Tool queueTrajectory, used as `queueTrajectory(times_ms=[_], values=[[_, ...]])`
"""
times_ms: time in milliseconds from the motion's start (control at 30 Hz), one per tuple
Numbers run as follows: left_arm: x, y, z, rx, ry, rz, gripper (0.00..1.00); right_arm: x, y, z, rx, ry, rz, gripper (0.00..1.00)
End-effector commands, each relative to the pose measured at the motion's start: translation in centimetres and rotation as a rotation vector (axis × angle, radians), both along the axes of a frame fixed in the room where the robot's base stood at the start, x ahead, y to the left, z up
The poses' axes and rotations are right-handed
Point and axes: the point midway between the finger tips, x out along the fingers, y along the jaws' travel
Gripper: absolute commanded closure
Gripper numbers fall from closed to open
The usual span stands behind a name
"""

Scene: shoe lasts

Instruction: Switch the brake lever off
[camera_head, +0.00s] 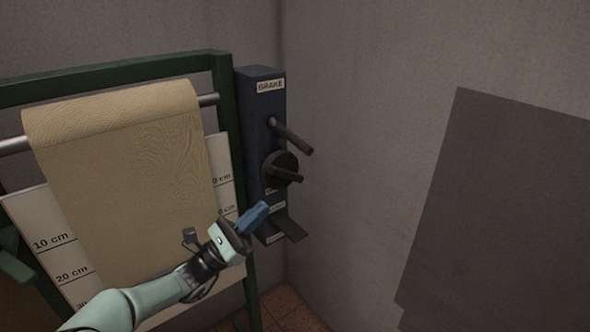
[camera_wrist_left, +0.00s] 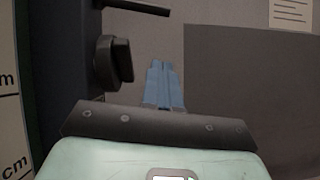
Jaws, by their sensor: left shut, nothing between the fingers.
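A dark blue box (camera_head: 250,120) with a "BRAKE" label near its top stands against the right post of a green frame. Below that label a dark bar-like lever (camera_head: 292,136) sticks out, slanting down to the right; it also shows at the top of the left wrist view (camera_wrist_left: 138,7). My left gripper (camera_head: 261,208) has its blue fingers shut together with nothing between them. It is low in front of the box, below and apart from the lever. In the left wrist view the shut fingers (camera_wrist_left: 165,70) point toward the wall. My right gripper is out of view.
A round black knob with a handle (camera_head: 284,170) sits below the lever, close above my fingers. A dark flap (camera_head: 291,229) juts from the box bottom. A tan leather sheet (camera_head: 125,170) hangs left over a rod. A grey panel (camera_head: 500,210) is at right.

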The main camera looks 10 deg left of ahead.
Motion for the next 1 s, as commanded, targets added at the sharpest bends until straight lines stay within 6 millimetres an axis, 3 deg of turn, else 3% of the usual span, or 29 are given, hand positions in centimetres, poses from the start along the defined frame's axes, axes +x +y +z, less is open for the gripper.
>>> queueTrajectory(times_ms=[333, 733, 1000], values=[[1.2, -1.3, 1.1, 0.002, 0.001, -0.004, 1.00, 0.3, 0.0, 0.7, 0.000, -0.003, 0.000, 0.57], [6.2, -6.1, 5.8, 0.002, 0.001, -0.004, 1.00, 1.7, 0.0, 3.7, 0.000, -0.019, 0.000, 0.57], [6.3, -6.8, 8.9, 0.003, 0.001, -0.001, 1.00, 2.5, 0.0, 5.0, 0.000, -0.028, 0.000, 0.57]])
